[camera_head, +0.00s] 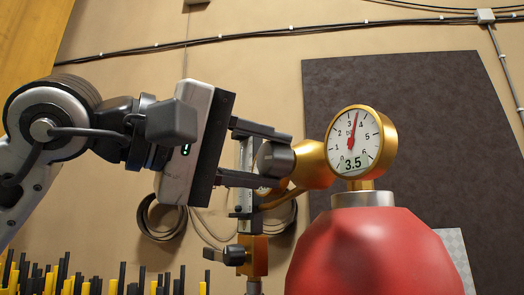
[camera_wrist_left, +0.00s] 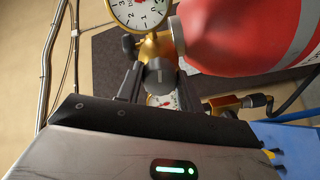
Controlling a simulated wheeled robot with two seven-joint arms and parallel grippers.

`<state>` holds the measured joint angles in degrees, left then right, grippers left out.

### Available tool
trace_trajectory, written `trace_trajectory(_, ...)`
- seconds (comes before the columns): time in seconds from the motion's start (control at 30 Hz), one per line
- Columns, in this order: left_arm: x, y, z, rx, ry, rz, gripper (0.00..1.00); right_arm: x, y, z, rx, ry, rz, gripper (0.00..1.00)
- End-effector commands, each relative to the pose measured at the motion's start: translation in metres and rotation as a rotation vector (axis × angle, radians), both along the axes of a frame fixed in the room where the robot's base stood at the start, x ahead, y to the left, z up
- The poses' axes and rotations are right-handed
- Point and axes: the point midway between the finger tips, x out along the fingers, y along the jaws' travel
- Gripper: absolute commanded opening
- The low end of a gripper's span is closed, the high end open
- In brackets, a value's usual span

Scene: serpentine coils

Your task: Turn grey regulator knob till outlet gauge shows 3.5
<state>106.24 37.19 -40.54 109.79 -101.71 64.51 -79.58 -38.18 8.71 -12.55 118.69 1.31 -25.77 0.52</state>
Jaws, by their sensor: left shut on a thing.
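The grey regulator knob (camera_head: 275,160) sits at the left end of the brass regulator body (camera_head: 314,165). My left gripper (camera_head: 274,158) is shut on it, one finger above and one below. In the left wrist view the knob (camera_wrist_left: 160,77) shows between the two fingers of the left gripper (camera_wrist_left: 158,88). The outlet gauge (camera_head: 354,142) has a brass rim and a white dial. Its red needle points between 3 and 4 and its digital readout shows 3.5. The gauge (camera_wrist_left: 140,10) is cut off by the top edge in the wrist view. My right gripper is not in view.
A red cylinder (camera_head: 375,255) stands below the gauge. A vertical flow tube (camera_head: 246,180) with a small black knob (camera_head: 222,254) hangs behind and below my gripper. A dark panel (camera_head: 440,100) and cables are on the wall. Yellow and black rods (camera_head: 90,285) stand at lower left.

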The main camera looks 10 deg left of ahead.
Motion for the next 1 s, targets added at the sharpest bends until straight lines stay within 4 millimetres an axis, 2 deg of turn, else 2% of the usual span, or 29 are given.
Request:
trace_trajectory(0.73,-0.0001,-0.0003,-0.0020,0.056,-0.060,0.000,0.14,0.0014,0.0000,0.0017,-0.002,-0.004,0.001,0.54)
trace_trajectory(0.77,-0.0001,-0.0004,-0.0021,0.056,-0.060,0.000,0.45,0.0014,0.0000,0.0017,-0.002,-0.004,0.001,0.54)
trace_trajectory(0.8,-0.0001,-0.0004,-0.0019,0.055,-0.060,-0.001,0.56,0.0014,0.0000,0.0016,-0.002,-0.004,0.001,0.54)
trace_trajectory(1.0,0.0001,-0.0001,-0.0013,0.054,-0.061,0.000,0.58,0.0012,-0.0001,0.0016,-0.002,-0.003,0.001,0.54)
